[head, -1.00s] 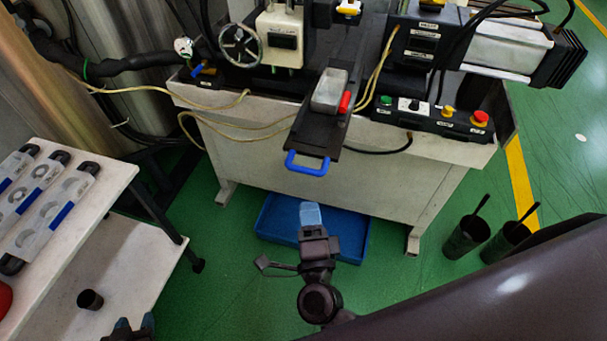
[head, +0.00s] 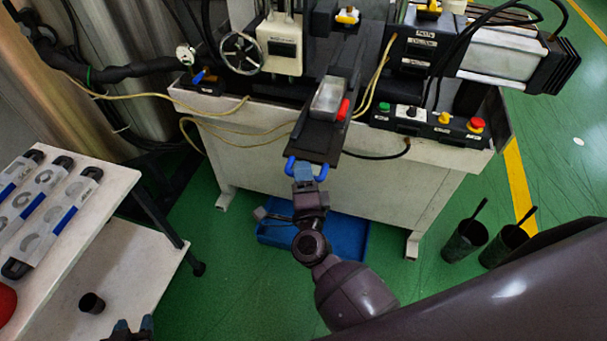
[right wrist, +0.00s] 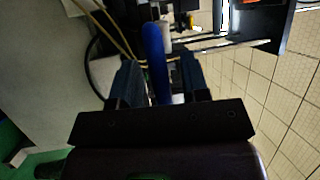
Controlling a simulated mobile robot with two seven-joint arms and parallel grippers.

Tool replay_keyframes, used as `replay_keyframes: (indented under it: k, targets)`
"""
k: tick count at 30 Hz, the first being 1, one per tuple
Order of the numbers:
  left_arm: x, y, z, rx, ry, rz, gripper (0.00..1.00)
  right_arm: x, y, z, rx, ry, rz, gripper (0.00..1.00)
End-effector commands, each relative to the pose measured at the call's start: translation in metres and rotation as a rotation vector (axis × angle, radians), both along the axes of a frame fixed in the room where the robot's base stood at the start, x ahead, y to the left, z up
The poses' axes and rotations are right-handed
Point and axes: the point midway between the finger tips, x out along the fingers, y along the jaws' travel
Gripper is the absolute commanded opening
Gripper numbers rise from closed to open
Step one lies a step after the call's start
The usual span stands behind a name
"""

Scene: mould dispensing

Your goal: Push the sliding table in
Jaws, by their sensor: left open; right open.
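The sliding table (head: 316,140) is a dark plate that juts out from the front of the machine. A blue handle (head: 321,172) is on its front end. My left gripper (head: 132,327) is at the bottom edge, open and away from the machine.
A control panel (head: 430,122) with coloured buttons is right of the sliding table. A blue bin (head: 350,238) lies on the floor below. A white side table (head: 95,200) with several moulds stands at left. Two dark cups (head: 465,240) stand at right.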

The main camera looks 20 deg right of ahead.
Motion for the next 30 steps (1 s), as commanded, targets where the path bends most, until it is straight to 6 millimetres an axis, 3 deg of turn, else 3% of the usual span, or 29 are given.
replay_keyframes:
  k: [5, 13, 23, 30]
  targets:
    - [0.003, -0.001, 0.002, 0.000, -0.007, -0.002, 0.43, 0.000, 0.000, 0.000, 0.000, 0.000, 0.000, 0.42]
    - [0.006, -0.001, 0.005, -0.001, -0.015, -0.003, 0.43, 0.000, 0.000, 0.000, 0.000, 0.000, 0.000, 0.00]
    - [0.006, -0.001, 0.005, -0.001, -0.015, -0.003, 0.43, 0.002, -0.001, 0.000, -0.001, -0.001, 0.000, 0.00]
    - [0.003, -0.001, 0.003, -0.001, -0.008, -0.002, 0.43, 0.023, -0.015, 0.001, -0.001, -0.003, -0.002, 0.00]
